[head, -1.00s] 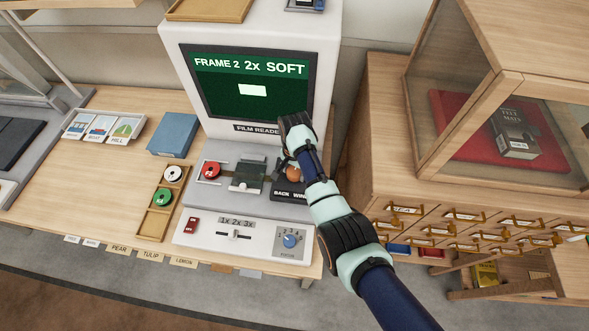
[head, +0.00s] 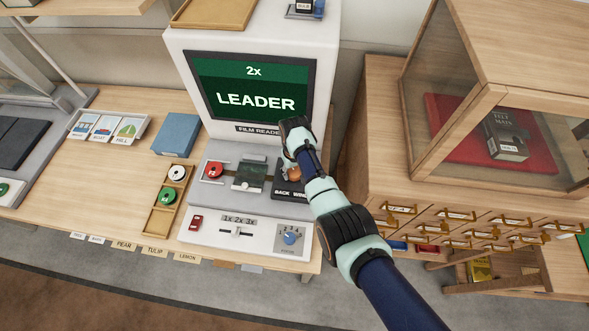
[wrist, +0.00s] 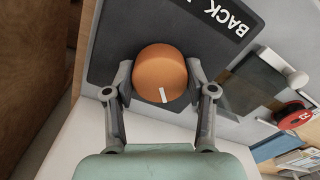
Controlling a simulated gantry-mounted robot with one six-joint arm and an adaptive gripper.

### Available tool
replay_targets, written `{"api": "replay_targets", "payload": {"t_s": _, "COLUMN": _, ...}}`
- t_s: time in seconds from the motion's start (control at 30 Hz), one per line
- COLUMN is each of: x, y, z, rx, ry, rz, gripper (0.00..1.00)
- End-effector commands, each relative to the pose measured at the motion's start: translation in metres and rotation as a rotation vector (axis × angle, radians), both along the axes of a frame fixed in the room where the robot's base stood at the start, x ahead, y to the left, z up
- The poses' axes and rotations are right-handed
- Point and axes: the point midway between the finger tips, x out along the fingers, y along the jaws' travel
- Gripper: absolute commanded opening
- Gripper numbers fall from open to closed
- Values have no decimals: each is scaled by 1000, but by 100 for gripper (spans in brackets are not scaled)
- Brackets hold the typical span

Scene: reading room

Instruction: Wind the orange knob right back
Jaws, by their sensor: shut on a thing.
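The orange knob (wrist: 160,75) sits on a dark plate (wrist: 130,25) lettered "BACK", and a short white mark shows on its near side in the wrist view. My gripper (wrist: 159,85) is shut on the knob, one finger at each side. In the head view the knob (head: 293,173) is partly hidden by my arm. The film reader (head: 258,129) has a screen (head: 255,88) that reads "2x" and "LEADER".
A red reel (head: 213,170) and a glass film stage (head: 250,177) lie left of the knob. A slider (head: 236,232) and a blue focus dial (head: 290,237) are on the front panel. A wooden cabinet (head: 375,150) stands close on the right.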

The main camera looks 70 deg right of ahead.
Motion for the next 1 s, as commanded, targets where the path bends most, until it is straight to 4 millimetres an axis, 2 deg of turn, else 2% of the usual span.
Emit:
{"api": "replay_targets", "payload": {"t_s": 0.7, "x": 0, "y": 0, "z": 1, "rx": -1, "ry": -1, "rz": 674, "gripper": 20}}
{"api": "replay_targets", "payload": {"t_s": 1.0, "x": 0, "y": 0, "z": 0, "rx": -1, "ry": -1, "rz": 903, "gripper": 20}}
